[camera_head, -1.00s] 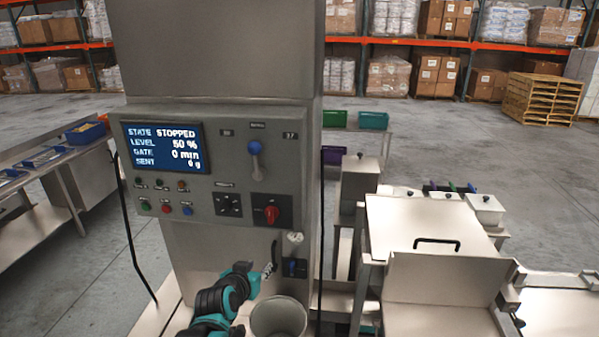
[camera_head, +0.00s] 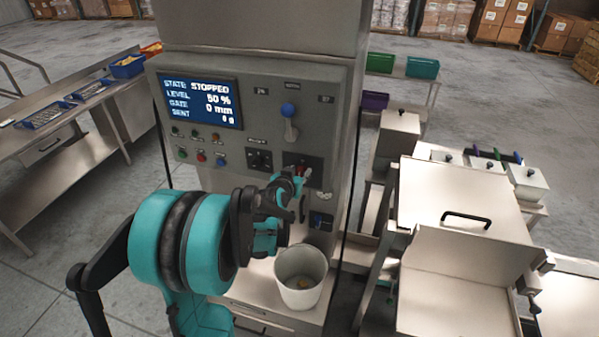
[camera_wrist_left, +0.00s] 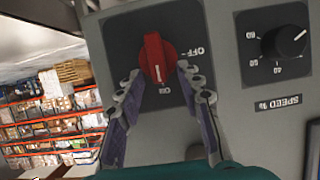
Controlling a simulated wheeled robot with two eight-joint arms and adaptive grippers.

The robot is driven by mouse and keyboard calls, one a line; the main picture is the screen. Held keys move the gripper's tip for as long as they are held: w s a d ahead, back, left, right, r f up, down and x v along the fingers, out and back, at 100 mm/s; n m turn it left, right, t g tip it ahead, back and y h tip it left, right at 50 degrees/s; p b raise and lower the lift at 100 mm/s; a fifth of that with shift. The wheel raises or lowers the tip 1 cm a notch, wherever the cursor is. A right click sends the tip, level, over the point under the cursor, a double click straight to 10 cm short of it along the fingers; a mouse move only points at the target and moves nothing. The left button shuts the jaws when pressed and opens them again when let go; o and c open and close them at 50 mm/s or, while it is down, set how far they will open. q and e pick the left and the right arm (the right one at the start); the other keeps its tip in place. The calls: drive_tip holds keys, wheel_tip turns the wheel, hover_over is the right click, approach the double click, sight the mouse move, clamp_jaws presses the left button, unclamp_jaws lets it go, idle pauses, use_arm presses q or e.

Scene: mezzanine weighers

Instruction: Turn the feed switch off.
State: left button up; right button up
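The feed switch is a red rotary knob (camera_wrist_left: 157,58) on a dark plate. In the left wrist view the panel shows upside down; the knob's white mark points to ON, with OFF at the side. My left gripper (camera_wrist_left: 164,80) is open, with one finger on each side of the knob's near end. Whether the fingers touch it I cannot tell. In the head view the gripper (camera_head: 297,184) is at the panel and partly covers the red knob (camera_head: 303,169). The display (camera_head: 201,101) reads STOPPED, level 50 %, gate 0 mm, sent 0 g. My right gripper is not in view.
A speed dial (camera_wrist_left: 284,42) sits beside the switch. A blue-tipped lever (camera_head: 289,118) is above it, and several small buttons are at the left. A pale bucket (camera_head: 300,278) stands below. A steel table (camera_head: 60,125) is on the left, and a lidded hopper (camera_head: 455,200) on the right.

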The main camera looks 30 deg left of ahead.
use_arm(q)
drive_tip(key=shift+w, duration=0.15)
clamp_jaws()
